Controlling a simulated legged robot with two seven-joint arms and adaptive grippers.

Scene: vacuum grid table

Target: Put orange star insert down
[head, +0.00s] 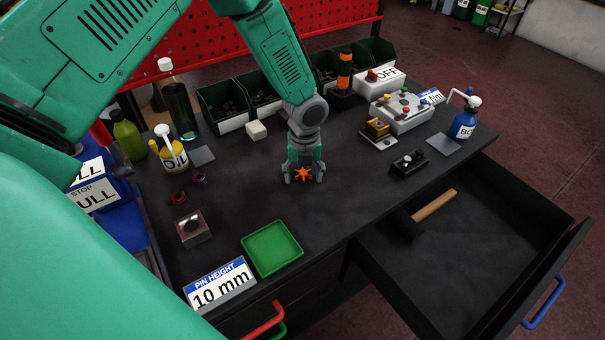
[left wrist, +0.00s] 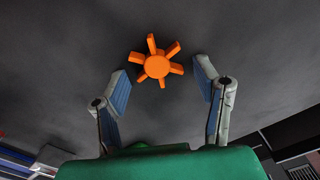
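The orange star insert (head: 303,174) is a small orange hub with several radiating arms. It lies on or just above the dark tabletop; the head view does not settle which. My left gripper (head: 304,177) points down over it, with one finger on either side. In the left wrist view the star (left wrist: 157,66) shows whole, near the fingertips of my left gripper (left wrist: 162,72). The fingers are spread, with a gap to the star on both sides. My right gripper is not in view.
A green tray (head: 272,267) and a "PIN HEIGHT 10 mm" sign (head: 220,285) stand at the front. A small block with a round top (head: 193,228) is at the left. An open drawer (head: 480,250) holds a hammer (head: 432,207). Tabletop around the star is clear.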

